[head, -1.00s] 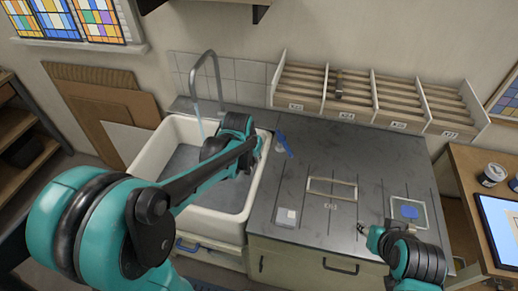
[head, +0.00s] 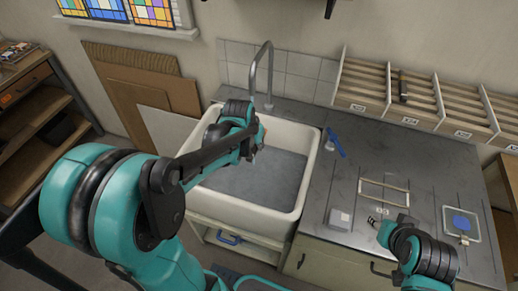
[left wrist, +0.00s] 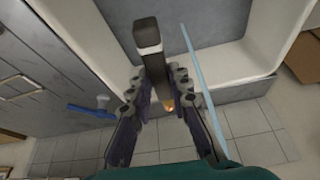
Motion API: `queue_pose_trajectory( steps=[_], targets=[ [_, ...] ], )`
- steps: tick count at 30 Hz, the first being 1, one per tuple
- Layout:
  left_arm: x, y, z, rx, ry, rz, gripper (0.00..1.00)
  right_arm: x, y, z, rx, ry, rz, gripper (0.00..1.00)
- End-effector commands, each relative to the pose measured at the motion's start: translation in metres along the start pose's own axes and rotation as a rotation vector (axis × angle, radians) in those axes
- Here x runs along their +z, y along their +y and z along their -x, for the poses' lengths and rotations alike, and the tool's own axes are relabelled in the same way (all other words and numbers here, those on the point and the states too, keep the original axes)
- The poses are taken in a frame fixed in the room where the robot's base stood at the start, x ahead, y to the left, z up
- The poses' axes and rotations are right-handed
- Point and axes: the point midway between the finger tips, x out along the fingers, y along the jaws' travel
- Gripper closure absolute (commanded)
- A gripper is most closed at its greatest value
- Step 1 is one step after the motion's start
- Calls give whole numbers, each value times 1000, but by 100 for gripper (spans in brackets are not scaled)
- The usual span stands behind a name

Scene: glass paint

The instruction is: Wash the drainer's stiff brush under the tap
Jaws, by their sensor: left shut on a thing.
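My left gripper (head: 258,136) is over the back part of the white sink (head: 308,180). In the left wrist view its fingers (left wrist: 162,95) are shut on a long dark brush (left wrist: 148,38) with a pale band and a small copper-coloured end. The grey tap (head: 269,70) arches over the sink from behind. A thin pale blue line, looking like the water stream, runs just right of the brush (left wrist: 190,55) in the left wrist view; I cannot tell if they touch. My right gripper (head: 376,222) is low over the counter; its jaws are too small to read.
A blue tool (head: 336,143) lies on the dark counter (head: 330,185) right of the sink, beside a small pale item. Slotted racks (head: 362,85) stand behind.

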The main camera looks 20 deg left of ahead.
Motion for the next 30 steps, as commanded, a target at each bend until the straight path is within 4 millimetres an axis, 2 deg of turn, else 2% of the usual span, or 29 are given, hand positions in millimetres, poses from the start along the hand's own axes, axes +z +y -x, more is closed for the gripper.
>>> queue_pose_trajectory(
  steps=[21,30],
  targets=[
    [-37,-59,-32,0,0,2,100,11,0,-16,0,0,0,61],
    [-49,-77,-42,0,0,1,100,14,0,-20,0,0,0,61]
  ],
)
